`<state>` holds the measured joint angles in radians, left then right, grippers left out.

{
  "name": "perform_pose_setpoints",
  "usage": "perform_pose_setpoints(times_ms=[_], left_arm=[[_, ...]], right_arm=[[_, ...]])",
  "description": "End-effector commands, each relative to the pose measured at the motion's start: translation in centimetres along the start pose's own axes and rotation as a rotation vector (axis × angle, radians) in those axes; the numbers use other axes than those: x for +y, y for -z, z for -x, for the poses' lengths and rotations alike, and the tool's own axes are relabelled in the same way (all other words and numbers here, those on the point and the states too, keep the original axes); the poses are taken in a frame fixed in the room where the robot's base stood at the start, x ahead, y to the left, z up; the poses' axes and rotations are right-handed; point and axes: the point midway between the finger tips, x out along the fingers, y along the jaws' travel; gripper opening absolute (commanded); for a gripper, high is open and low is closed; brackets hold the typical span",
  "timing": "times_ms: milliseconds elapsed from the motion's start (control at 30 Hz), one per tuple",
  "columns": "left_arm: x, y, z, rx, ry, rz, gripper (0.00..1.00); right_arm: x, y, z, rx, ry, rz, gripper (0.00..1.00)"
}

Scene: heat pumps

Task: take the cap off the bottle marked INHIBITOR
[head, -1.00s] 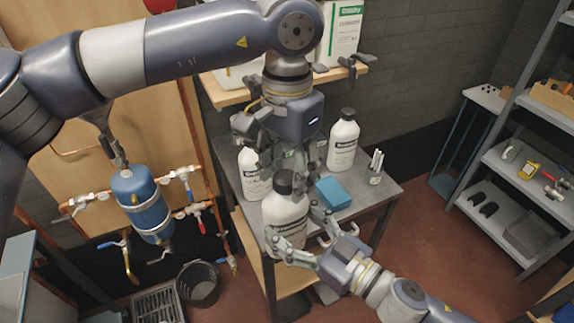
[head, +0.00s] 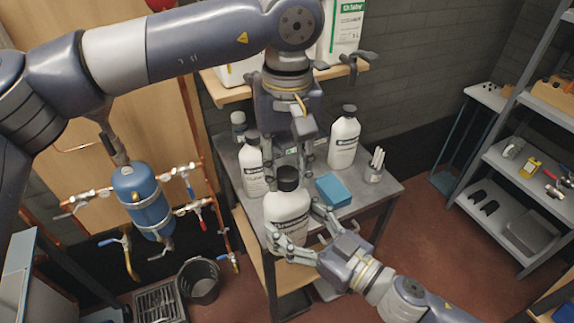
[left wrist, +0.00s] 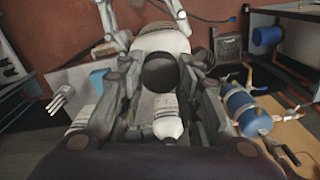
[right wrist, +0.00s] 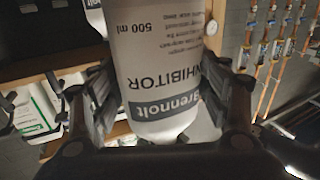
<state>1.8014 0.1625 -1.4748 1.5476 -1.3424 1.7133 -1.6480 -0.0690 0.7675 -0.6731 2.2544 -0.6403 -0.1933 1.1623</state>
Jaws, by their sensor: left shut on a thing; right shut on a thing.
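The white bottle marked INHIBITOR (right wrist: 160,60) stands roughly upright at the table's front; it also shows in the head view (head: 287,211). My right gripper (head: 304,236) is shut around its body from the front right. The bottle's black cap (head: 287,179) is at its top, and I cannot see a gap between cap and neck. My left gripper (head: 293,164) comes from above, its fingers shut on the cap, which shows between them in the left wrist view (left wrist: 160,72).
The grey table (head: 375,197) also holds another white bottle (head: 252,170), a taller one (head: 343,142), a small jar (head: 239,126), a blue block (head: 333,192) and a cup of white sticks (head: 374,168). A blue tank with copper pipes (head: 140,200) is left. Shelves (head: 510,170) stand right.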

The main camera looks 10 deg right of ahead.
Motion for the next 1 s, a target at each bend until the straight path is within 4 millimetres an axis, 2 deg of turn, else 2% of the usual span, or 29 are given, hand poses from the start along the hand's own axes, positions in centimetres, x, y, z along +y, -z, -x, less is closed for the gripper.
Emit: perform_pose_setpoints(times_ms=[100,1000], left_arm=[[0.4,-0.22,0.08,-0.005,-0.011,0.216,0.03],[-0.19,0.1,0.24,-0.006,-0.01,1.931,0.03]], right_arm=[[-0.22,0.23,-0.05,0.006,0.006,0.004,0.03],[-0.5,0.31,-0.01,0.008,0.013,0.007,0.03]])
